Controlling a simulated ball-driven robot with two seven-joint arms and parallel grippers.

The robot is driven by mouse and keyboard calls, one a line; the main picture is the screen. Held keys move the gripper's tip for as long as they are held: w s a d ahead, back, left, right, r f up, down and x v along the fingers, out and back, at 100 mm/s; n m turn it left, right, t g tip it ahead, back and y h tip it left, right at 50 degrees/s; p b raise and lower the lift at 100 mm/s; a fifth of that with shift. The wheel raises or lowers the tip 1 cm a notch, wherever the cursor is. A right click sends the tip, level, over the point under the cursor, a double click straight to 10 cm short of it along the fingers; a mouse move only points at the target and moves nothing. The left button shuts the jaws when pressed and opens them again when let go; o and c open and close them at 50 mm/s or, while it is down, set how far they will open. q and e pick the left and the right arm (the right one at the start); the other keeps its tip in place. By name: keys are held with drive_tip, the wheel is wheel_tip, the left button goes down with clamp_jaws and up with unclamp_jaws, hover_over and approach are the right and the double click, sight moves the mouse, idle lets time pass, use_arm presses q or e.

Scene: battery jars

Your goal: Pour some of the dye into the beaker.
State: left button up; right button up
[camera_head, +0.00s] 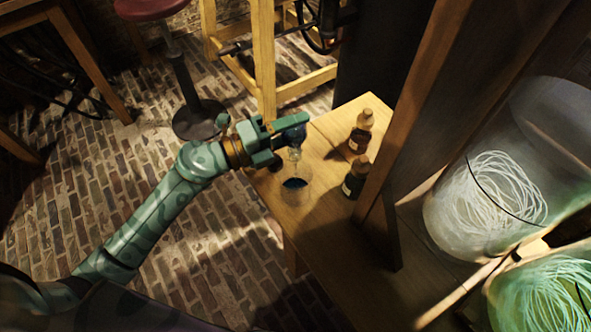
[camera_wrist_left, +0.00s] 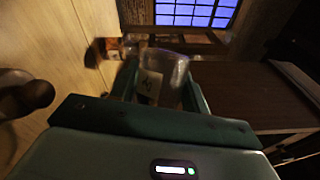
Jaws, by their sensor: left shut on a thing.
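My left gripper (camera_head: 284,131) is shut on a small glass dye vessel (camera_head: 294,136). In the head view the vessel looks dark blue at the top, with a paler, narrower part pointing down. It is held above the beaker (camera_head: 296,196), which is clear and stands on the wooden table with dark blue liquid in it. Whether a stream runs between the two is too small to tell. In the left wrist view clear glass (camera_wrist_left: 172,70) with a pale label shows between the fingers of my left gripper (camera_wrist_left: 158,85). My right gripper is not in view.
Two brown bottles, one farther back (camera_head: 361,132) and one nearer (camera_head: 355,178), stand on the table (camera_head: 322,226) right of the beaker. A wooden post (camera_head: 425,110) and large glass jars (camera_head: 485,200) rise farther right. A red stool (camera_head: 150,8) stands on the brick floor.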

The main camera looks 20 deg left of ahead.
use_arm(q)
drive_tip(key=shift+s+r+m+b, duration=0.1)
drive_tip(key=shift+r+m+b, duration=0.1)
drive_tip(key=shift+m+b, duration=0.2)
